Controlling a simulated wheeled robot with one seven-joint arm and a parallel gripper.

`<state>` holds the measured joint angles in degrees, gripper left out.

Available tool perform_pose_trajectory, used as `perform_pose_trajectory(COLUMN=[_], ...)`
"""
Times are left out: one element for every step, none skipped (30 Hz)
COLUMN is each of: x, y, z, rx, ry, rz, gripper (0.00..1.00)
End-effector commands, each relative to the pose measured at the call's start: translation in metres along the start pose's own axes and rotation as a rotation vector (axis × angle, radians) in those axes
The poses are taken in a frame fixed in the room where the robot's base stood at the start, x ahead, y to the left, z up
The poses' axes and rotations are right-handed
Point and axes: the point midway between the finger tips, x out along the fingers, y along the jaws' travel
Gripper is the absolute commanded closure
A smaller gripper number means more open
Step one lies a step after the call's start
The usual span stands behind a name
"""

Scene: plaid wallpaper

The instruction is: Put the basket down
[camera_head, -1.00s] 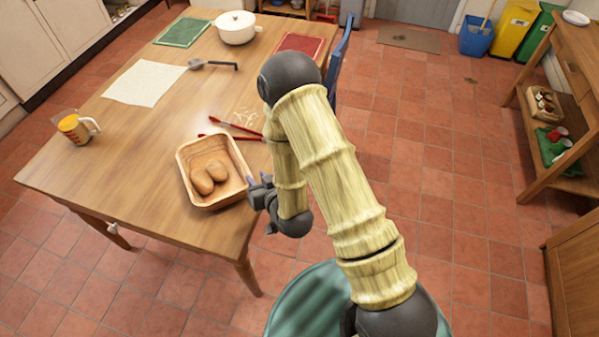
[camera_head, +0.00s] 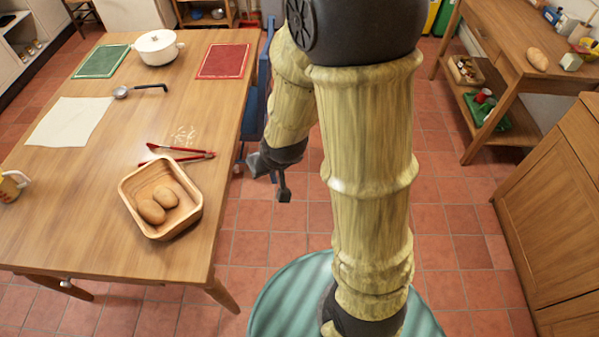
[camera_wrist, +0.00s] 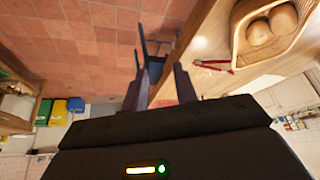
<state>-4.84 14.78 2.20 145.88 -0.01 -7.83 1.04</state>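The basket (camera_head: 178,224) is a light wooden, squarish tray with two brown potatoes (camera_head: 158,204) in it. It stands upright on the wooden table (camera_head: 75,215), near the table's right front edge. In the wrist view the basket (camera_wrist: 300,42) shows at the top right. My gripper (camera_head: 275,182) is in the air just right of the table edge, apart from the basket. In the wrist view the two fingers of my gripper (camera_wrist: 160,82) stand apart with nothing between them, so it is open.
Red tongs (camera_head: 180,152) lie behind the basket. A ladle (camera_head: 138,91), a white cloth (camera_head: 68,122), a white pot (camera_head: 158,47) and green and red boards (camera_head: 222,61) are farther back. A blue chair (camera_head: 263,95) stands at the table's right side.

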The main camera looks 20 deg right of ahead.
Motion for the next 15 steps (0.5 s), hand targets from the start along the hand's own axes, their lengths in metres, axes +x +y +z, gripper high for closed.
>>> perform_pose_trajectory(x=[-0.016,-0.024,-0.035,-0.043,-0.051,-0.06,-0.065,-0.07,-0.075,-0.078,-0.079,-0.081,-0.081,-0.081,-0.081], y=[0.009,0.014,0.019,0.023,0.026,0.03,0.032,0.034,0.035,0.036,0.036,0.037,0.037,0.037,0.037], z=[0.005,0.01,0.017,0.022,0.027,0.034,0.038,0.042,0.046,0.048,0.05,0.051,0.052,0.052,0.052], rx=[0.017,0.027,0.04,0.049,0.059,0.07,0.077,0.082,0.088,0.091,0.093,0.094,0.095,0.094,0.094], ry=[-0.03,-0.055,-0.09,-0.114,-0.138,-0.166,-0.185,-0.201,-0.218,-0.227,-0.234,-0.24,-0.243,-0.244,-0.244], rz=[0.014,0.022,0.031,0.036,0.041,0.046,0.049,0.051,0.052,0.053,0.054,0.054,0.054,0.054,0.054], gripper=[0.71,0.71,0.71,0.71,0.71,0.71,0.71,0.71,0.71,0.71,0.71,0.71,0.71,0.71,0.71])
